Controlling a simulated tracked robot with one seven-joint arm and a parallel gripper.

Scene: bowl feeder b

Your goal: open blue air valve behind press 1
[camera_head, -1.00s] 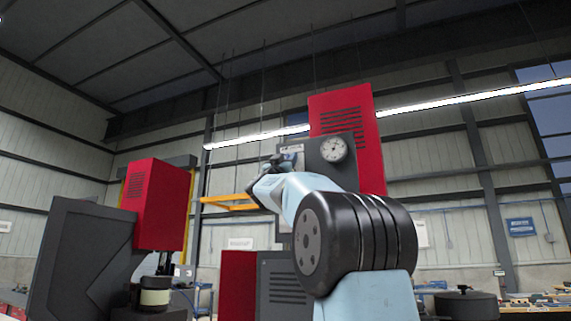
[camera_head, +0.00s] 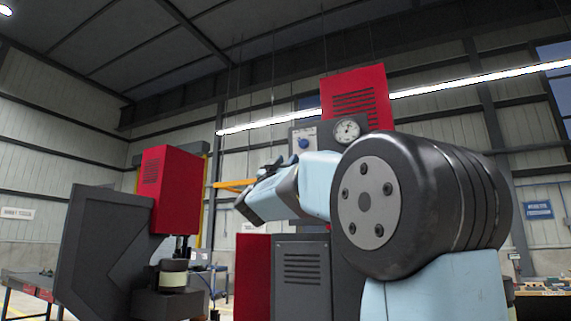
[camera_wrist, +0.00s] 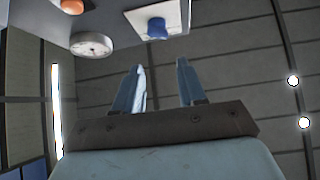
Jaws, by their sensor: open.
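A blue round knob (camera_head: 303,143) sits on a white plate on the dark panel in the head view. A round white gauge (camera_head: 347,130) is to its right. In the wrist view the blue knob (camera_wrist: 157,28) stands out from its white plate (camera_wrist: 128,22) near the top. My gripper (camera_wrist: 160,65) has its two fingers spread with nothing between them. The knob appears beyond the fingertips, apart from them. In the head view my gripper (camera_head: 278,166) appears below and left of the knob, partly hidden by my arm.
A red-topped dark machine (camera_head: 172,190) stands at left. A red panel (camera_head: 357,98) rises behind the gauge, and a dark vented cabinet (camera_head: 302,270) is below. An orange-red round part (camera_wrist: 72,6) shows beside the gauge in the wrist view. A table (camera_head: 30,284) is at far left.

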